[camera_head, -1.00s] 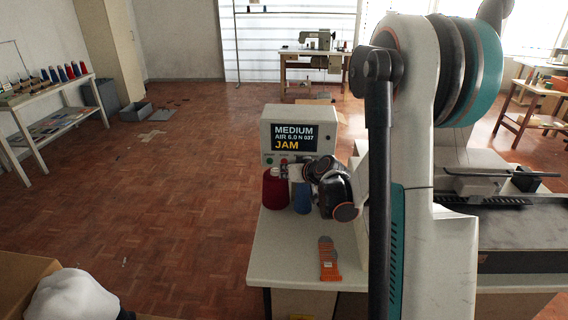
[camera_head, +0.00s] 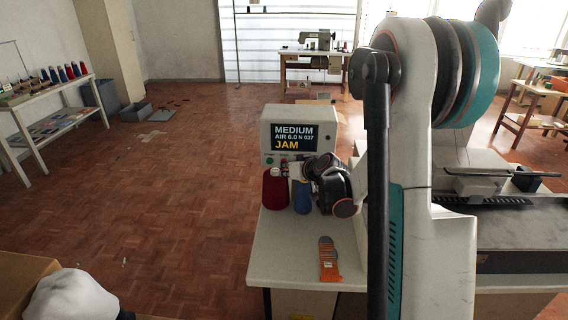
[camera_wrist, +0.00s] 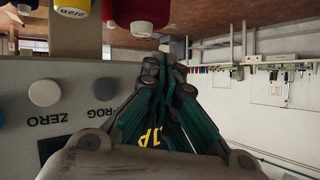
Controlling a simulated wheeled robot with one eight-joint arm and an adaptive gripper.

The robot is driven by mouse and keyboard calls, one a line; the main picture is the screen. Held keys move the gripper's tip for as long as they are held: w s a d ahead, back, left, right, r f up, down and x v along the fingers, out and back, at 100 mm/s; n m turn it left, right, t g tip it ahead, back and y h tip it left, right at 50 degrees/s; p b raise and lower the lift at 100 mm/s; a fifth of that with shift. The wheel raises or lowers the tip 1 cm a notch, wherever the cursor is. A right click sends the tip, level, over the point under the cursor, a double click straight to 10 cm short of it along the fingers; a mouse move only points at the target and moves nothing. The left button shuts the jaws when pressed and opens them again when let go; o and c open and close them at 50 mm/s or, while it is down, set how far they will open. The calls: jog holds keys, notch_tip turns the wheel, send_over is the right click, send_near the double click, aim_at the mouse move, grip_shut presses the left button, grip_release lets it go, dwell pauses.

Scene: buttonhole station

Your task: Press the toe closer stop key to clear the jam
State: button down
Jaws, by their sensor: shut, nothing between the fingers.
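The toe closer's control box (camera_head: 322,112) is pale, and its screen (camera_head: 294,137) reads "MEDIUM", "AIR 6.0 N 037" and, in orange, "JAM". My gripper (camera_head: 290,170) is in front of the box's lower face. In the wrist view my gripper (camera_wrist: 172,58) is shut and empty, beside the key panel (camera_wrist: 75,125). Yellow letters (camera_wrist: 152,135) show between the finger links, only partly readable. I cannot make out the stop key or any contact with it.
A dark red yarn cone (camera_head: 275,190) and a blue yarn cone (camera_head: 301,197) stand close under my gripper. An orange and grey knitted piece (camera_head: 328,262) lies on the pale table (camera_head: 280,250). The table's front left is clear.

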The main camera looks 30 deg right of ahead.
jog(key=shift+w+d, duration=0.1)
jog(key=shift+w, duration=0.05)
dwell(0.5)
jog(key=shift+s+a, duration=0.45)
jog(key=shift+s, duration=0.25)
jog(key=s+a, duration=0.1)
jog(key=s, duration=0.1)
jog(key=s+a+b, duration=0.1)
jog(key=s+a, duration=0.1)
dwell(0.4)
dwell(0.7)
